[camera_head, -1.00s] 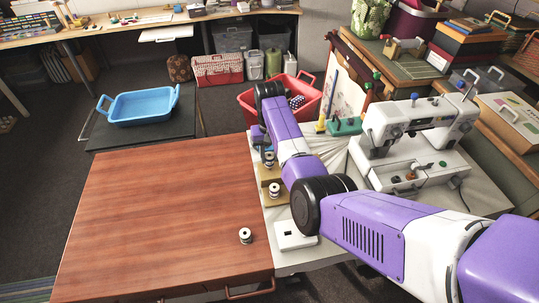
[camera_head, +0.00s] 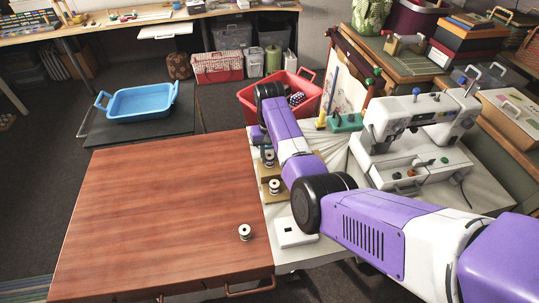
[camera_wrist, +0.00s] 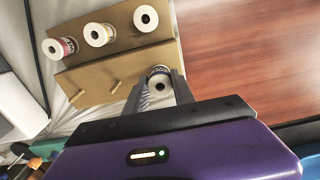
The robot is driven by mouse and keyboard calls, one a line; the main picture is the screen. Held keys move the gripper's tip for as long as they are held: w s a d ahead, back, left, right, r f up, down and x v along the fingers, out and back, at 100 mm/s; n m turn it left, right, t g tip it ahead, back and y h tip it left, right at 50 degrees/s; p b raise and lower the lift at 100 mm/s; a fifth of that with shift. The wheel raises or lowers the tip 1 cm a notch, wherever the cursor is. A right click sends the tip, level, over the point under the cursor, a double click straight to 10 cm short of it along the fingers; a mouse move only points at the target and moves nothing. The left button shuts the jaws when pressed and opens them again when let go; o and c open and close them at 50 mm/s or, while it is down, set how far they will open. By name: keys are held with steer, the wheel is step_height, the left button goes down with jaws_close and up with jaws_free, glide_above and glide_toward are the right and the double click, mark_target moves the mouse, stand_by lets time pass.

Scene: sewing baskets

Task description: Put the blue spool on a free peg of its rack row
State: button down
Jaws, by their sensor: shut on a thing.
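The wooden two-step rack (camera_wrist: 125,55) fills the upper left of the wrist view. My gripper (camera_wrist: 160,88) is shut on a spool (camera_wrist: 159,76) at the right end of this step. The held spool shows a white end and a dark label; its thread colour is hard to tell, and whether a peg is inside it is hidden.
In the head view, a loose spool (camera_head: 245,232) stands on the brown table (camera_head: 160,210). My arm covers part of the rack, where two spools show. The sewing machine (camera_head: 410,120) and green stand (camera_head: 346,122) are right of my arm. A red basket (camera_head: 312,95) lies beyond.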

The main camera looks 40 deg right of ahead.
steer(key=shift+f, duration=0.35)
steer(key=c, duration=1)
jaws_free()
steer(key=shift+o, duration=0.2)
steer(key=shift+r, duration=0.2)
step_height(320, 180, up, 8)
steer(key=shift+f+b, duration=0.2)
steer(key=shift+b, duration=0.2)
steer(key=shift+w, duration=0.1)
